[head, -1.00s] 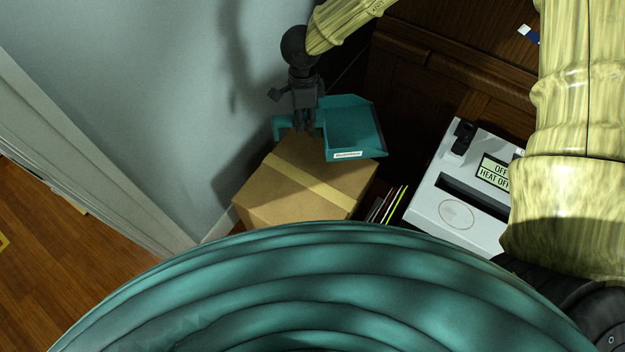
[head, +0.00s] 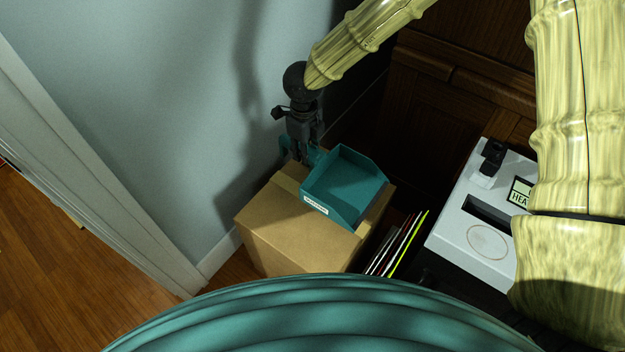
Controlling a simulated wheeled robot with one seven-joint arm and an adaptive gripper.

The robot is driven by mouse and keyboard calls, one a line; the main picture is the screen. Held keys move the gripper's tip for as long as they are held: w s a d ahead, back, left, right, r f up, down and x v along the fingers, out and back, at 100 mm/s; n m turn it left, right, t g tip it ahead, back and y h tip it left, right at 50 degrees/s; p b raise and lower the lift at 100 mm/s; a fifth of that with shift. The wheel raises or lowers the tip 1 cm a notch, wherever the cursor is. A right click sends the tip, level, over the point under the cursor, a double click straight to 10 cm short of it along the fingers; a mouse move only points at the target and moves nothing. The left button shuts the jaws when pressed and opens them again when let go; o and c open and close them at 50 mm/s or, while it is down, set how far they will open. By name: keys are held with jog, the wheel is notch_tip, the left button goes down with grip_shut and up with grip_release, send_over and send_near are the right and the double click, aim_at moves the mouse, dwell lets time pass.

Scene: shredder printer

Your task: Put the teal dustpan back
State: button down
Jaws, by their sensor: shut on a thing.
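The teal dustpan (head: 345,184) shows in the head view over the top of a cardboard box (head: 290,231), with a small white label on its front edge. My gripper (head: 303,158) is dark, points downward and is shut on the dustpan's handle side, at the wall side of the box. The fingertips and the grasped part are partly hidden. I cannot tell whether the dustpan touches the box top or is held just above it.
A white machine (head: 478,215) with a small display stands to the right. Several thin folders (head: 396,245) stand between it and the box. A pale wall (head: 150,110) is close on the left, and dark wooden furniture (head: 455,90) is behind.

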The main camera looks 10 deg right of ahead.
notch_tip(320, 180, down, 8)
jog(key=shift+f+b, duration=0.2)
jog(key=shift+b, duration=0.75)
jog(key=c, duration=1.2)
grip_release()
notch_tip(320, 180, up, 12)
jog(key=p, duration=0.3)
jog(key=shift+w+r, duration=0.1)
